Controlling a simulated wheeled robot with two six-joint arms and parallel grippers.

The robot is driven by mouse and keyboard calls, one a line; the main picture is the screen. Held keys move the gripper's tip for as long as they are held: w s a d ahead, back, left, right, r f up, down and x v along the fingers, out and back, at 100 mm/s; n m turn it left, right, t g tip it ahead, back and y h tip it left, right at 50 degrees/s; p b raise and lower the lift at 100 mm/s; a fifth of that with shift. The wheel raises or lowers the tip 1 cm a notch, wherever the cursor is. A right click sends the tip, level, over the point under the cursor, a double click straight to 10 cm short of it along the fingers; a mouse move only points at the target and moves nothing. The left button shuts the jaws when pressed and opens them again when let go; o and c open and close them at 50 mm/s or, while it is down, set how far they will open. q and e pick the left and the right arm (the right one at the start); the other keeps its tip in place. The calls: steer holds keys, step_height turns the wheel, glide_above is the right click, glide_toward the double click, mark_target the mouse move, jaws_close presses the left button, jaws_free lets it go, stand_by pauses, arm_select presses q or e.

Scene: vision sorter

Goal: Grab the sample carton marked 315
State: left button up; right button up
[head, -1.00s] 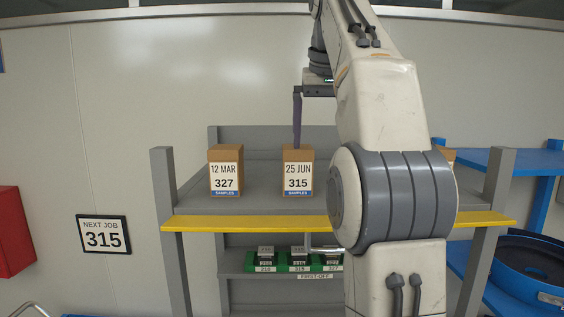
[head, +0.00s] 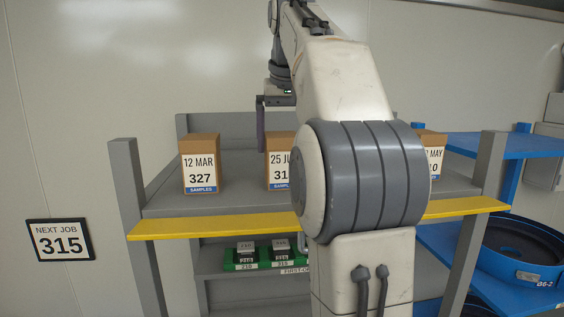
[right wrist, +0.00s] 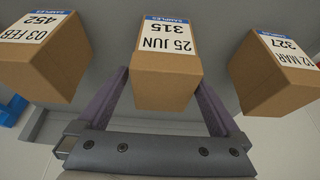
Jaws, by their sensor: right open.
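The carton marked 25 JUN 315 (head: 279,172) stands upright on the upper shelf. In the head view my right arm hides its right part. It also shows in the right wrist view (right wrist: 166,80), with its label at the top of the picture and upside down. My right gripper (right wrist: 163,82) is open, with one purple finger on each side of this carton. I cannot tell whether they touch it. In the head view one finger of the right gripper (head: 261,130) shows at the carton's upper left. My left gripper is not in view.
Carton 12 MAR 327 (head: 201,165) stands to the left, with a gap between. Carton 03 FEB 452 (right wrist: 40,55) flanks the other side. Another carton (head: 434,158) is partly hidden by my arm. A yellow strip (head: 215,228) edges the shelf. A wall sign (head: 60,241) reads NEXT JOB 315.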

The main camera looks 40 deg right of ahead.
steer(key=shift+p+x, duration=0.4)
steer(key=shift+x, duration=2.1)
steer(key=shift+w+a, duration=0.1)
steer(key=shift+w, duration=0.1)
jaws_close()
